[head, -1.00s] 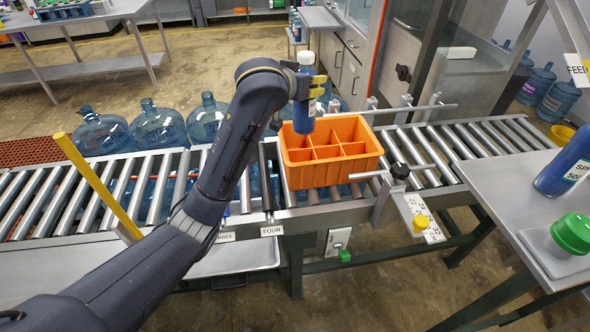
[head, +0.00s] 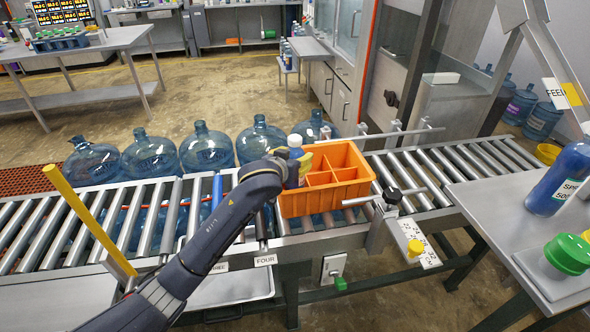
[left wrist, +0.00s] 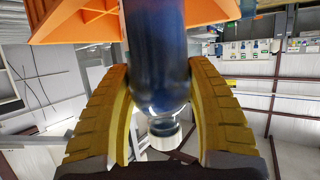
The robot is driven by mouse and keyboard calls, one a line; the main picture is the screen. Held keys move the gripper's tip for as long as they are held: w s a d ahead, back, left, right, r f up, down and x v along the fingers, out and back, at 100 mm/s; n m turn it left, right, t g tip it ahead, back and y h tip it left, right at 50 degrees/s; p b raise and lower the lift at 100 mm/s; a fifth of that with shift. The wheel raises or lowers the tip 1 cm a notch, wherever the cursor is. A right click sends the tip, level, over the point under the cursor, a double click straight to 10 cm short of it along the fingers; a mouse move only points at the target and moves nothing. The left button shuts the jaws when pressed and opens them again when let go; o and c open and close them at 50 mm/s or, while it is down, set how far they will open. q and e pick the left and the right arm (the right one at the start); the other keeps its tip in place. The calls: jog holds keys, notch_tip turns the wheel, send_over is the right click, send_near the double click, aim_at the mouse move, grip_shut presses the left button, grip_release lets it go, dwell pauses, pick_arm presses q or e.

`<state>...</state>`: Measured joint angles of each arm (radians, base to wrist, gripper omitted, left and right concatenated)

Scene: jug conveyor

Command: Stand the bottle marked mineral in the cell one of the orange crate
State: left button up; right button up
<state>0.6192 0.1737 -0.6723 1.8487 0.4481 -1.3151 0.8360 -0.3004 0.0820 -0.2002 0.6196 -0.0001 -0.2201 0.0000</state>
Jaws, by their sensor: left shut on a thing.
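The blue bottle with a white cap (head: 295,142) is upright at the left side of the orange crate (head: 335,198) in the head view. My left gripper (head: 303,165) is shut on it. In the left wrist view the yellow fingers of the left gripper (left wrist: 160,115) lie on both sides of the dark blue bottle (left wrist: 158,50), with the orange crate (left wrist: 75,22) beside it. The bottle's lower part is hidden by my gripper and arm, so I cannot tell how deep it sits in a left cell. No marking on it is readable. My right gripper is not in view.
The crate stands on the roller conveyor (head: 95,215), with a black-knobbed clamp (head: 392,195) at its right. Large blue jugs (head: 207,148) stand behind the conveyor.

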pick_arm(q)
jog(key=shift+f, duration=2.2)
jog(key=o, duration=1.5)
jog(key=shift+f, duration=0.1)
jog(key=shift+o, duration=0.2)
jog(key=v, duration=1.2)
